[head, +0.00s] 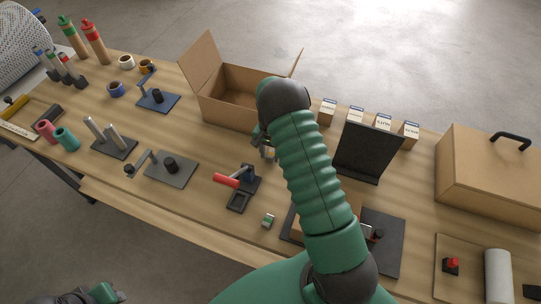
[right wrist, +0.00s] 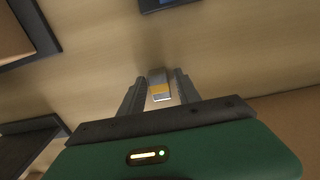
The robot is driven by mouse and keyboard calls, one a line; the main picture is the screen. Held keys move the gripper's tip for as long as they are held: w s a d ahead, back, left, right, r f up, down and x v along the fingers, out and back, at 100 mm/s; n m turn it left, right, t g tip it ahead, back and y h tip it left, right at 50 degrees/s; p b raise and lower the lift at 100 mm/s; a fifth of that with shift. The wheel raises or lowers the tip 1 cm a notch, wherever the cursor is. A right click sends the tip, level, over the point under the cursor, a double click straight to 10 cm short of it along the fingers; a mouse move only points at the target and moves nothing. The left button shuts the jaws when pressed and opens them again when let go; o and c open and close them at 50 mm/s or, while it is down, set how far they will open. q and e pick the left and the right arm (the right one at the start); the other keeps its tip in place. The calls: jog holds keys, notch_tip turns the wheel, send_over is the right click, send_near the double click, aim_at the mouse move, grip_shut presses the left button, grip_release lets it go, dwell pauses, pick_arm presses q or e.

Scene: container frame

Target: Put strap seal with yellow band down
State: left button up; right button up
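The strap seal with the yellow band (right wrist: 160,86) is a small metal clip. It sits between the two fingertips of my right gripper (right wrist: 161,78), which is shut on it. The wooden table top shows behind it in the right wrist view. In the head view my right gripper (head: 266,150) is largely hidden behind my green arm, in front of the open cardboard box. Another small seal with a green band (head: 268,221) lies on the table near the front edge.
An open cardboard box (head: 228,112) stands behind the gripper. A red-handled tool (head: 228,180) on a dark base lies in front. A black upright panel (head: 364,153) and several small boxes (head: 383,120) stand to the right. Bare wood shows around the green-banded seal.

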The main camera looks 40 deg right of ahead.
jog(key=shift+s+r, duration=0.1)
jog(key=c, duration=0.5)
grip_shut()
